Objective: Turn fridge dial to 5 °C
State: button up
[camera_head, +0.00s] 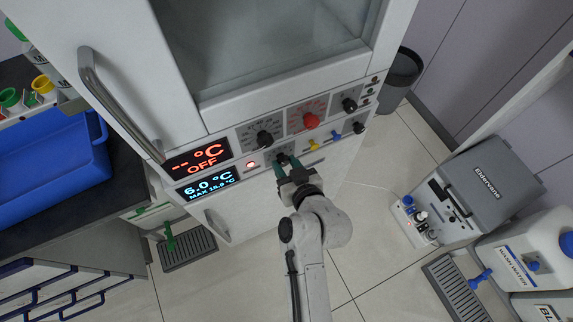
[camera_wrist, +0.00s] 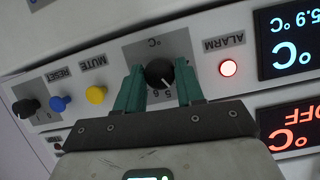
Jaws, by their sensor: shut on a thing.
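The fridge dial (camera_wrist: 160,73) is a small black knob with a white pointer line on a grey °C scale plate (camera_wrist: 180,45). In the wrist view, which shows the panel upside down, the pointer slants to the lower right; a few scale numbers show below the knob, too small to read surely. My gripper (camera_wrist: 159,88) has its green fingers shut on the dial, one on each side. In the head view my gripper (camera_head: 284,163) reaches the lower panel row and mostly hides the dial. The blue display (camera_head: 208,185) reads 6.0 °C, with a smaller MAX line.
The red display (camera_head: 198,158) reads OFF. A lit red alarm lamp (camera_wrist: 229,68), a yellow button (camera_wrist: 96,94) and a blue button (camera_wrist: 60,103) flank the dial. A black knob (camera_head: 264,138) and red knob (camera_head: 311,121) sit above. A door handle (camera_head: 120,105) juts out left.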

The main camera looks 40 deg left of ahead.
jog(key=shift+w+d+f+m+g+y+b, duration=0.15)
jog(key=shift+m+g+b, duration=0.25)
jog(key=shift+m+b, duration=0.2)
jog(key=shift+w+a+r+m+g+y+b, duration=0.1)
jog(key=shift+m+g+y+b, duration=0.05)
jog(key=shift+m+g+b, duration=0.4)
jog(key=shift+m+g, duration=0.25)
jog(key=shift+m, duration=0.5)
jog(key=shift+b, duration=0.3)
jog(key=o, duration=1)
jog(key=shift+s, duration=0.1)
jog(key=shift+d, duration=0.1)
jog(key=v, duration=1)
jog(key=shift+d, duration=0.45)
